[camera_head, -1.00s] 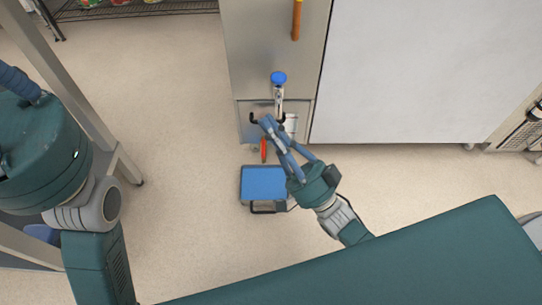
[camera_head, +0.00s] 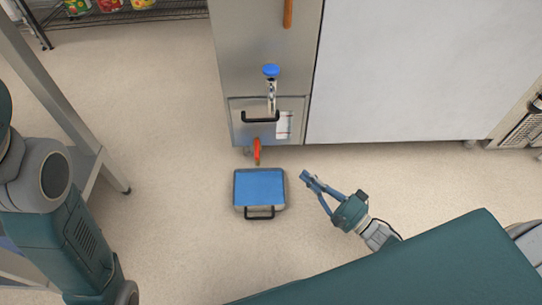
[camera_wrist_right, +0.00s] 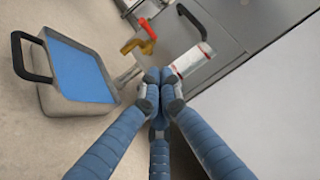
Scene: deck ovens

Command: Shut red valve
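The red valve (camera_head: 257,150) sits low on the front of the metal cabinet, below a black drawer-style handle (camera_head: 260,118). Its handle points outward, toward the blue-filled pan. In the right wrist view the red valve handle (camera_wrist_right: 131,46) shows with a yellow-brown fitting beside it. My right gripper (camera_head: 306,178) is to the right of the valve and apart from it. Its fingertips meet in the right wrist view (camera_wrist_right: 157,77), with nothing seen between them. My left arm shows at the left edge, but its gripper is outside the picture.
A metal pan filled with blue (camera_head: 259,187) stands on the floor in front of the valve; it also shows in the wrist view (camera_wrist_right: 45,85). A blue-topped knob (camera_head: 271,70) rises above the black handle. A metal table leg (camera_head: 60,100) stands left.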

